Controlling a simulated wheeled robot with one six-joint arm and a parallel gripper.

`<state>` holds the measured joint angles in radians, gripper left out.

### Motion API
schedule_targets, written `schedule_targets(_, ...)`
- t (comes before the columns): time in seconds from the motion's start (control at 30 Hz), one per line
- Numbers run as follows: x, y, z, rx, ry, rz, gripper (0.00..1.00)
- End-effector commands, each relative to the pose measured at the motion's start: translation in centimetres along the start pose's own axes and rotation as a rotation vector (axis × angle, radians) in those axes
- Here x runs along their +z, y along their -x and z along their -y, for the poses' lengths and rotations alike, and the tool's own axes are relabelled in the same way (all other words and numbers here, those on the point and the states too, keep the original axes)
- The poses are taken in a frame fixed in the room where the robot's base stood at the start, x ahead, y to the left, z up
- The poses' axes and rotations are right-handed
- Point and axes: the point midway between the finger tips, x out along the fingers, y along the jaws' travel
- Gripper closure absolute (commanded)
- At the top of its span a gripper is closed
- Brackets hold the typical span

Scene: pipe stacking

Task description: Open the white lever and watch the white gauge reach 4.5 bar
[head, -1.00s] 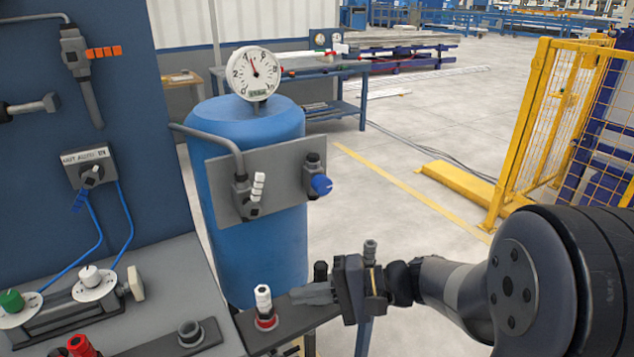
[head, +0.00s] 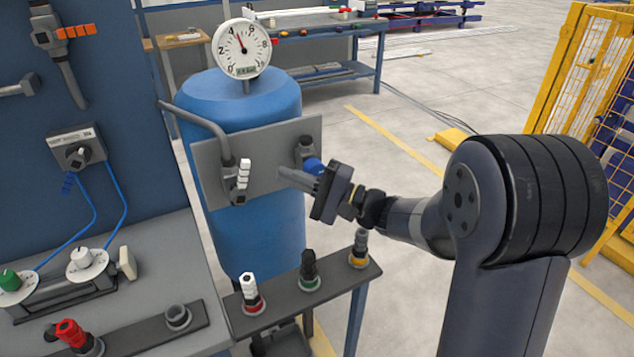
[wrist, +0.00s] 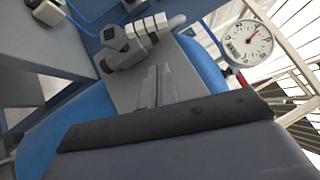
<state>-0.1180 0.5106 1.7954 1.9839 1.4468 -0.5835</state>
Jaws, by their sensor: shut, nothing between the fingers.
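The white lever (head: 243,174) sits on a valve at the left of the grey panel on the blue tank, its handle pointing up. In the wrist view the white lever (wrist: 150,26) lies beyond my fingertips. The white gauge (head: 241,48) stands on top of the tank, its needle up and slightly left, near the 4. The gauge also shows in the wrist view (wrist: 248,43). My gripper (head: 284,173) is shut and empty, in front of the panel, right of the white lever and apart from it.
A blue-handled valve (head: 312,165) is partly hidden behind my gripper. Below, a dark shelf (head: 336,291) carries white, green and yellow-ringed fittings. A blue wall panel (head: 110,110) and a bench with knobs (head: 82,258) stand at the left. Yellow fencing (head: 570,80) is at the right.

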Motion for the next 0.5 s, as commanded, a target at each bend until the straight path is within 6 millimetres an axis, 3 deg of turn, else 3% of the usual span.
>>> schedule_targets(0.07, 0.2, -1.7, 0.1, 0.000, -0.001, 0.004, 1.00)
schedule_targets(0.2, 1.8, -3.1, 0.1, 0.001, 0.000, 0.003, 1.00)
schedule_targets(0.5, 2.9, -4.1, 0.0, 0.000, 0.000, -0.001, 1.00)
